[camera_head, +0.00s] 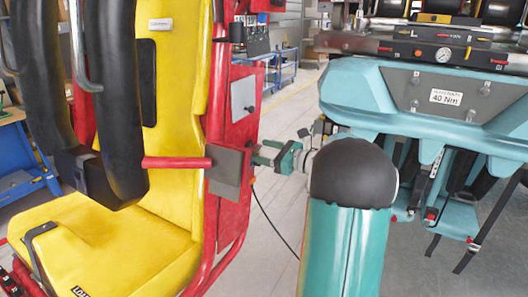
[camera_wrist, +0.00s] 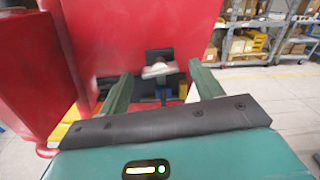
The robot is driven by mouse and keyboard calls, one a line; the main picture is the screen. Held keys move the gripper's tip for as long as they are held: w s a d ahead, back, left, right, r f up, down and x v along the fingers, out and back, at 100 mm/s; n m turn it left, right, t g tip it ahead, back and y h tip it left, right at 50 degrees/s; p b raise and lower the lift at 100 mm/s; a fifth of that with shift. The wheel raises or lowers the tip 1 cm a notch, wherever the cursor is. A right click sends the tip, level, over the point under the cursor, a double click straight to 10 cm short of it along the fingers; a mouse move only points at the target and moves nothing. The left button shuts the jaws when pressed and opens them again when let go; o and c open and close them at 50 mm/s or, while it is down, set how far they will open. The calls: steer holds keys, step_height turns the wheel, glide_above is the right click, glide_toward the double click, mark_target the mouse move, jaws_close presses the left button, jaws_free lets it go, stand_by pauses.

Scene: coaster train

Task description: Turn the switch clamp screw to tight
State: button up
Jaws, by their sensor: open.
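A pale, wing-shaped handle (camera_wrist: 159,70) shows in the wrist view against a dark bracket. It looks like the switch clamp screw, but it is blurred and I cannot read whether it is tight or loose. My gripper (camera_wrist: 161,75) is open, with its two green fingers to the left and right of the handle in the picture. I cannot tell how far the handle is beyond the fingertips. In the head view my gripper (camera_head: 264,153) points left at the red frame, close to a grey plate. The screw cannot be made out there.
A yellow seat (camera_head: 110,243) with black padded restraints stands in the red frame (camera_head: 234,115) at left. A teal coaster car (camera_head: 365,88) with hanging straps is at right. A black cable (camera_head: 272,222) hangs below my gripper. Shelves (camera_wrist: 262,38) stand behind.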

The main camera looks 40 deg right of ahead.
steer(key=v, duration=1.3)
steer(key=shift+s, duration=0.2)
